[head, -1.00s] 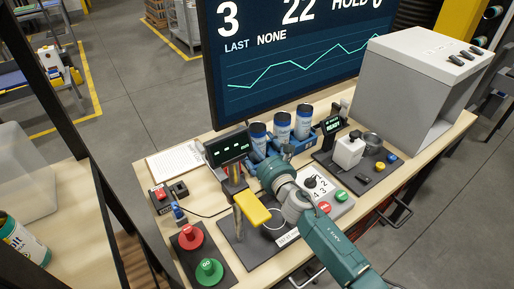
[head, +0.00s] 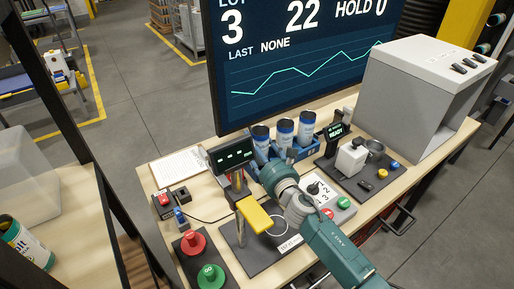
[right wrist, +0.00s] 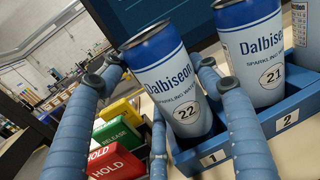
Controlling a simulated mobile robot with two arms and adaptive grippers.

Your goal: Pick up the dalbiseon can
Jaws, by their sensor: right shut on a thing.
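Three blue-and-white Dalbiseon cans stand in a blue rack in the head view. The leftmost can (head: 261,134) is the one labelled 22 in the right wrist view (right wrist: 170,78), at slot 1. My right gripper (head: 272,151) is at this can; its blue fingers (right wrist: 158,75) are on both sides of it, shut on it. The can's lower end is at the rack slot; I cannot tell whether it is lifted. The can labelled 21 (right wrist: 256,52) stands beside it at slot 2. The third can (head: 306,126) is at the rack's right end. My left gripper is not in view.
The blue rack (right wrist: 215,158) stands close under the gripper. A small display (head: 231,153) and yellow-topped post (head: 254,214) stand left of my arm. A white dispenser (head: 351,158) and grey box (head: 415,85) are to the right. A large screen (head: 290,55) rises behind.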

